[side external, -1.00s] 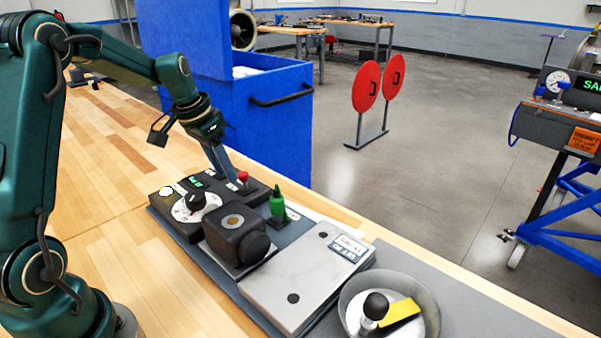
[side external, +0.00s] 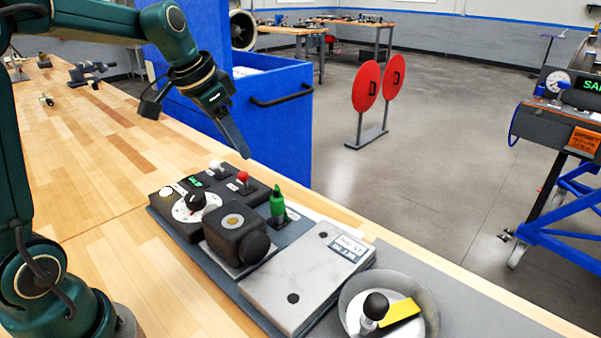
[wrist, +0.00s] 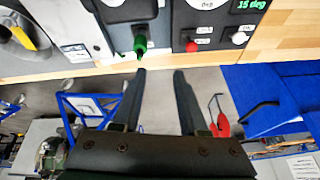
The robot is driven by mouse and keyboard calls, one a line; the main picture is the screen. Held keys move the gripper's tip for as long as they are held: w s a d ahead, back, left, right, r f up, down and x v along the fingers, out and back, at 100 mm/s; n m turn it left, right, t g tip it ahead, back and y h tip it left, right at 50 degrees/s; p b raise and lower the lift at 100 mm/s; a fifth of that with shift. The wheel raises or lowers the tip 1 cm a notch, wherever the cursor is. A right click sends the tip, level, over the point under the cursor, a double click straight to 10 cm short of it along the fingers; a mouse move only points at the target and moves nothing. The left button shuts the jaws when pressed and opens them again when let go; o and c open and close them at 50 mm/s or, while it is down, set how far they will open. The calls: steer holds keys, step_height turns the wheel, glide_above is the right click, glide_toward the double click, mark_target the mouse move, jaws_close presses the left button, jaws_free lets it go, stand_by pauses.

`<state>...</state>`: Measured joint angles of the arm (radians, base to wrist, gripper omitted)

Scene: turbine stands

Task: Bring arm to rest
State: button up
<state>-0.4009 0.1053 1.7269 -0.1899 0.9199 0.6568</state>
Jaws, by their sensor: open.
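My gripper (side external: 245,153) is raised above the control box near the far edge of the bench, its fingers pointing down and to the right. In the wrist view my gripper (wrist: 160,72) shows two separated fingers with nothing between them. The control box (side external: 180,228) carries a dial, a green display, a red knob (side external: 243,177) and a white knob (side external: 216,165). A green lever (side external: 278,205) stands upright beside it. In the wrist view the green lever (wrist: 140,42) and red knob (wrist: 190,46) lie beyond the fingertips, apart from them.
A dark block with a round knob (side external: 236,238), a grey box (side external: 305,275) and a bowl (side external: 425,310) holding a black-knobbed part and yellow piece line the bench. A blue bin (side external: 285,130) stands behind. The wooden bench top (side external: 70,170) at left is largely clear.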

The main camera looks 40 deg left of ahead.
steer(key=s+d+r, duration=0.3)
steer(key=s+d, duration=0.1)
steer(key=d, duration=0.1)
steer(key=s+d+f+n, duration=0.1)
steer(key=s+d+f, duration=0.1)
steer(key=s, duration=0.4)
steer(key=s+d+f+n, duration=0.1)
steer(key=s+d+f, duration=0.2)
steer(key=s, duration=0.4)
steer(key=shift+f+t, duration=0.35)
steer(key=shift+t, duration=0.05)
steer(key=shift+w, duration=0.1)
